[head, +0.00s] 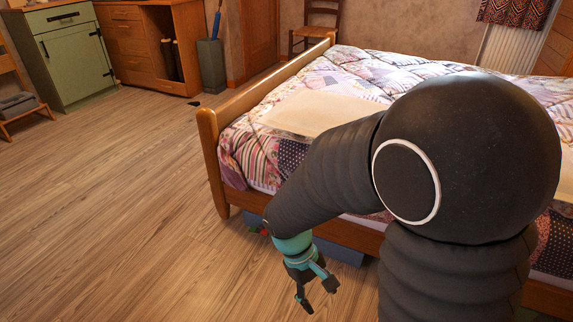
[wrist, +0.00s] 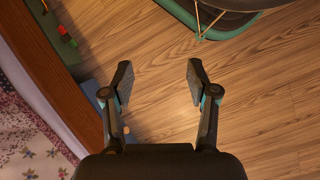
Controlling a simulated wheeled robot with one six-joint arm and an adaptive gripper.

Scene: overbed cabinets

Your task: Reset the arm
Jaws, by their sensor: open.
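My gripper (head: 317,298) hangs at the end of my arm, low over the wooden floor beside the bed in the head view. In the wrist view my gripper (wrist: 157,85) has its two fingers spread apart, with bare floor showing between them. It is open and holds nothing. My dark arm fills the right of the head view and hides part of the bed.
The bed (head: 209,130), with a patchwork quilt (head: 360,75), stands close by. A blue-grey bin (head: 339,250) shows under it. A green cabinet (head: 75,60) and a wooden cabinet (head: 130,42) stand at the back left. The floor (head: 110,200) at left is clear.

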